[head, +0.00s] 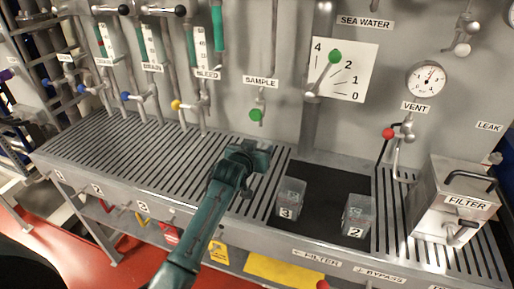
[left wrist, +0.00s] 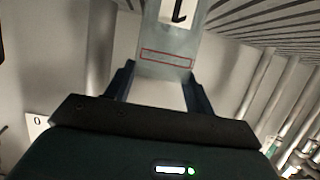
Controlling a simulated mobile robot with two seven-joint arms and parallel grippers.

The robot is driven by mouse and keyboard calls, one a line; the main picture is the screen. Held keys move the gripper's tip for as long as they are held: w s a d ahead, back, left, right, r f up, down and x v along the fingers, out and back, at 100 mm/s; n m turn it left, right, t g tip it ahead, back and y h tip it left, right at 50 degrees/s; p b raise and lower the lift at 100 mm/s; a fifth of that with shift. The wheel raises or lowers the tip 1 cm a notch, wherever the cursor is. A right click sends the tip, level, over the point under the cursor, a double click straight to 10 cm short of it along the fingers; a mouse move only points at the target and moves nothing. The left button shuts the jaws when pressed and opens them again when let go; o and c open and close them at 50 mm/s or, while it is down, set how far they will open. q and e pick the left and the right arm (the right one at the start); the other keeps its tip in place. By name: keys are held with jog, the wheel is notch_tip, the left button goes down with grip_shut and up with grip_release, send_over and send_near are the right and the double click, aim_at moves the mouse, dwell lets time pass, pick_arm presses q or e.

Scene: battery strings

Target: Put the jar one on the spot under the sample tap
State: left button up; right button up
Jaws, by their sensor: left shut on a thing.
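My left gripper (head: 248,153) is over the slatted bench, in front of and below the sample tap (head: 256,114) with its green knob. In the left wrist view it is shut on jar one (left wrist: 168,62), a clear jar with a black 1 on a white label and a red outlined box. The jar is hidden behind my gripper in the head view, so I cannot tell whether it touches the bench. The spot under the sample tap is also hidden there. My right gripper is not in view.
Jar three (head: 289,197) and jar two (head: 357,215) stand on a black mat (head: 322,190) right of my gripper. A filter box (head: 455,200) stands at the far right. Other taps and pipes line the back wall. The slatted bench (head: 150,155) is clear to the left.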

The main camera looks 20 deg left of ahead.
pick_arm(q)
jog(key=shift+f, duration=0.2)
jog(key=o, duration=1.4)
jog(key=shift+c, duration=0.2)
jog(key=shift+r, duration=0.1)
jog(key=shift+r, duration=0.2)
jog(key=v, duration=1.2)
jog(key=shift+f, duration=0.15)
